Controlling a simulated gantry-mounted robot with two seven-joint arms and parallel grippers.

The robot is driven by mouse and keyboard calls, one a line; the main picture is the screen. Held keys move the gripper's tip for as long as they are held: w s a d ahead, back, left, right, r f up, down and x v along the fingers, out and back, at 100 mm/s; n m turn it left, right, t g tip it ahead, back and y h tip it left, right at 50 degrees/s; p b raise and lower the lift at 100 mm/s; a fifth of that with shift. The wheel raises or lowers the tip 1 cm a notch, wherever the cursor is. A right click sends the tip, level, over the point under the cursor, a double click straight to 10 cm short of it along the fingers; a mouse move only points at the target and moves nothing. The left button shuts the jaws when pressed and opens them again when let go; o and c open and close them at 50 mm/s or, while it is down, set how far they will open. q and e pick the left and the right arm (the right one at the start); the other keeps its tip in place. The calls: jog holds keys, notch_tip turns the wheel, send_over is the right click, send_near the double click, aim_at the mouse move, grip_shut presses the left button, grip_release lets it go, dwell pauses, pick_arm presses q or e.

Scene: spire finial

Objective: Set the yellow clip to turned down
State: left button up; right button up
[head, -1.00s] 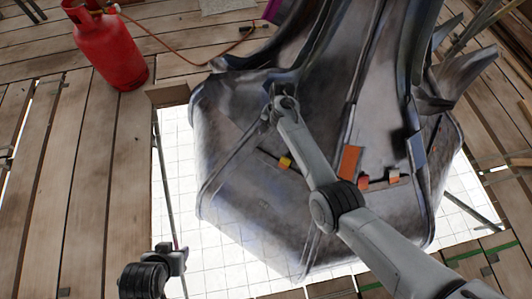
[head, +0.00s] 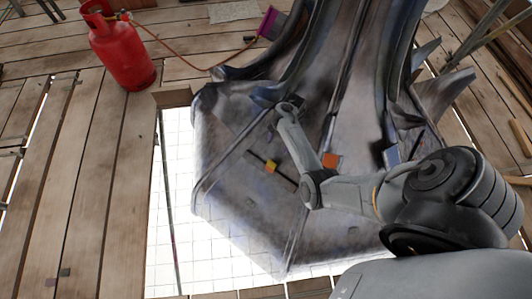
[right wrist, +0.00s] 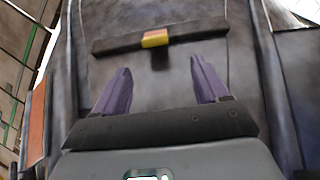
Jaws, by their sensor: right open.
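The yellow clip (head: 271,166) sits on a dark bar on the sloped grey face of the spire piece (head: 240,215). In the right wrist view the clip (right wrist: 155,39) shows a yellow front and a reddish part, near the middle of the dark bar (right wrist: 112,45). My right gripper (right wrist: 160,66) is open, its two purple fingers apart and empty. Their tips point toward the bar, with the clip between their lines and beyond them, apart from it. In the head view my right arm's end (head: 288,107) is above the clip; its fingers cannot be made out. My left gripper is out of view.
An orange block (head: 331,160) is on the spire face right of the clip. My right arm covers much of the lower right. A red gas cylinder (head: 122,50) with a hose stands on wooden planks at upper left. A floor opening surrounds the spire.

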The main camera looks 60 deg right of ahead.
aim_at(272, 162)
jog(key=b+x, duration=0.2)
jog(key=x, duration=0.1)
jog(key=b+x, duration=0.2)
jog(key=x, duration=0.2)
jog(key=s+b+x, duration=0.1)
jog(key=b+x, duration=0.1)
jog(key=x, duration=0.2)
jog(key=shift+b, duration=0.35)
jog(key=shift+w, duration=0.1)
jog(key=c, duration=1.1)
jog(key=shift+o, duration=0.2)
jog(key=shift+d+f+y, duration=0.15)
jog(key=shift+d+y, duration=0.1)
jog(key=shift+y, duration=0.05)
jog(key=shift+d+f+y, duration=0.1)
jog(key=shift+d+y, duration=0.05)
jog(key=shift+y, duration=0.25)
